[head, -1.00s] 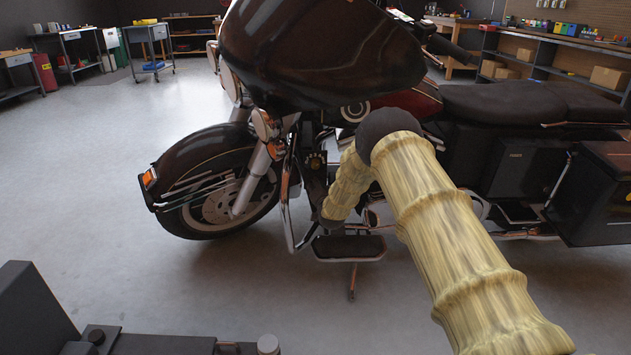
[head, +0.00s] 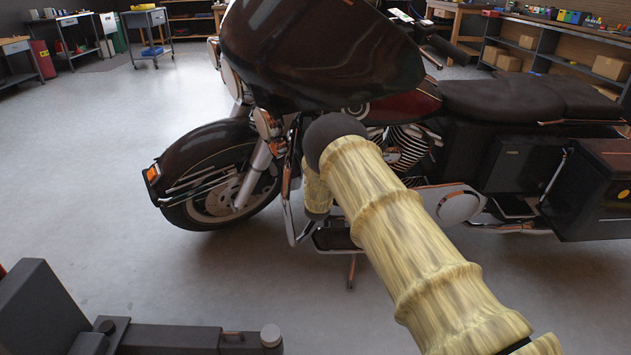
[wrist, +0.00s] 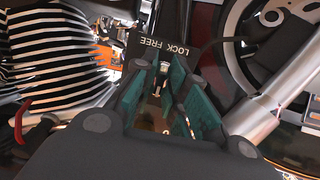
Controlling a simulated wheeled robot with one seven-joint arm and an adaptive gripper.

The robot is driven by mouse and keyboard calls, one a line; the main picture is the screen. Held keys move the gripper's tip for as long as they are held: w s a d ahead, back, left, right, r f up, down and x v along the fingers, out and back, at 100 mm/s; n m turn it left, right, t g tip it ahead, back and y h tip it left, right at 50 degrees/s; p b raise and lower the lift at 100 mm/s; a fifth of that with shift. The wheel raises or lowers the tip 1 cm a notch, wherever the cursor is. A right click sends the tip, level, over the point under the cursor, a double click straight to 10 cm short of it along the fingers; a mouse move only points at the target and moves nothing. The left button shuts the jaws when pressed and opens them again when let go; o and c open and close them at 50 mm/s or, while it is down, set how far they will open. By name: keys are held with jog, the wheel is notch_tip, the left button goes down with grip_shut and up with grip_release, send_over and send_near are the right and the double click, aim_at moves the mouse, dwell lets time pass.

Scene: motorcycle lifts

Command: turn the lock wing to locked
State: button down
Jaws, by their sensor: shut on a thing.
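In the wrist view a black plate (wrist: 172,46) carries the white words LOCK and FREE. The lock wing (wrist: 157,88) is a small pale piece below the lettering, partly hidden between the pads. My gripper (wrist: 163,92) has teal finger pads around it and is shut on the wing. I cannot tell exactly which word the wing points to. In the head view my gripper and the wing are hidden behind my own yellowish arm, which reaches toward the front side of the dark motorcycle (head: 320,50).
The front wheel (head: 220,195) and fork stand left of my arm. The ribbed engine (wrist: 50,55) and an orange part (wrist: 127,72) are close beside the gripper. A dark low fixture (head: 40,310) is at the lower left. Open grey floor lies to the left.

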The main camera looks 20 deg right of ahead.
dwell(0.4)
jog(key=c, duration=1.4)
grip_release()
jog(key=shift+c, duration=0.2)
jog(key=v, duration=1.2)
